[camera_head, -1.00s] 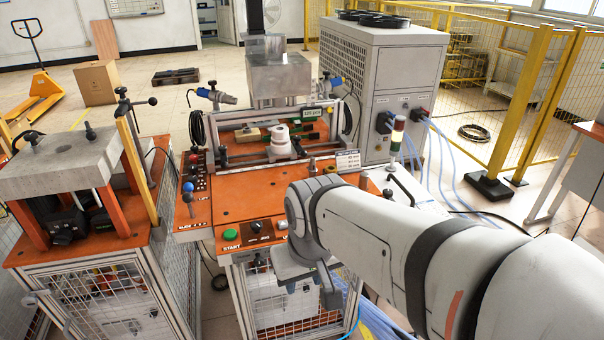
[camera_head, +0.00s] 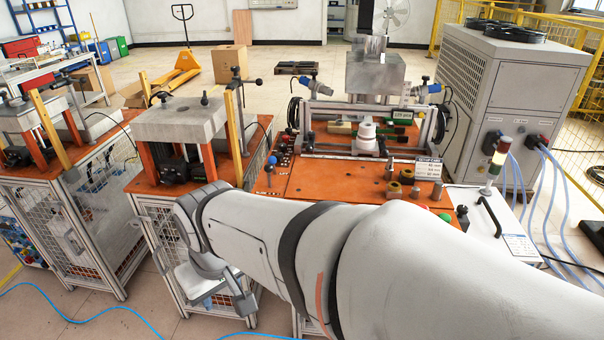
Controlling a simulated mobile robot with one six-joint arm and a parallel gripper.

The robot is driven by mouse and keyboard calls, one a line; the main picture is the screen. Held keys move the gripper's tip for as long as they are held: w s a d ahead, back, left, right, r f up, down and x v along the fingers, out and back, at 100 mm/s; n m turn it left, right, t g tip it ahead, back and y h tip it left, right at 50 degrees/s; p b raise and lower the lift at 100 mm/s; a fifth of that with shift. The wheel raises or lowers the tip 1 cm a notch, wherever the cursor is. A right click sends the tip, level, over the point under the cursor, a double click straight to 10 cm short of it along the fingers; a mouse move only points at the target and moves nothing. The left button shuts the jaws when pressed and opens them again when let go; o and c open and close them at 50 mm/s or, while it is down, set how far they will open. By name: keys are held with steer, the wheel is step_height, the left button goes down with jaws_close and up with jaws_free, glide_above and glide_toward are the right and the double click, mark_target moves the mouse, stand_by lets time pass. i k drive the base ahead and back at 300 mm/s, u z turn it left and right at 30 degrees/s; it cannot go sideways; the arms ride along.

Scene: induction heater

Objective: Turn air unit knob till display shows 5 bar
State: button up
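I cannot make out the air unit knob or a display in bar. My white arm reaches from the lower right to the left, in front of the station. Its grey end, with what may be part of my gripper (camera_head: 243,303), hangs low before the mesh-sided cabinets. The fingertips are not clearly seen, and no held object shows. My arm hides the station's front panel and much of its lower front.
A press stand (camera_head: 180,119) with a mesh cabinet is left of the heater station, with another stand further left. A grey chiller (camera_head: 513,85) with blue hoses is on the right. A blue hose (camera_head: 85,312) lies on the floor at lower left. Some floor in front is clear.

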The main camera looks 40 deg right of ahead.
mark_target(462, 210)
steer(key=u, duration=0.25)
steer(key=k, duration=1.5)
steer(key=z, duration=1.75)
steer(key=i, duration=1)
steer(key=z, duration=0.1)
